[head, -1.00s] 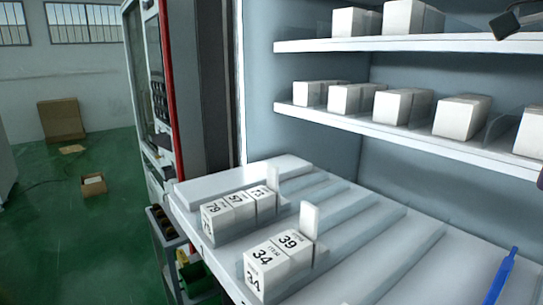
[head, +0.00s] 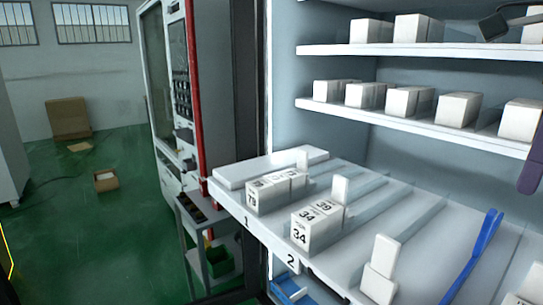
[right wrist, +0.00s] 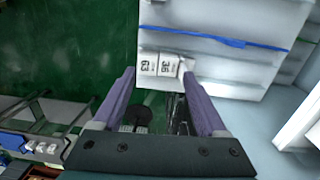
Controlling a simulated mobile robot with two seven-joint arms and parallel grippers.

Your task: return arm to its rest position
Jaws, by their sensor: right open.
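My right gripper (right wrist: 158,75) shows in the right wrist view with its two purple fingers spread apart and nothing held between them. In the head view, a purple finger (head: 531,172) of the right gripper shows at the right edge, in front of the upper shelves. My left gripper is not in view.
A pulled-out white shelf (head: 375,215) holds rows of numbered boxes (head: 317,227), pushers and a blue strip (head: 475,255). Fixed shelves above (head: 420,120) hold more white boxes. A cart (head: 208,238) stands left of it. Green floor at far left is mostly open.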

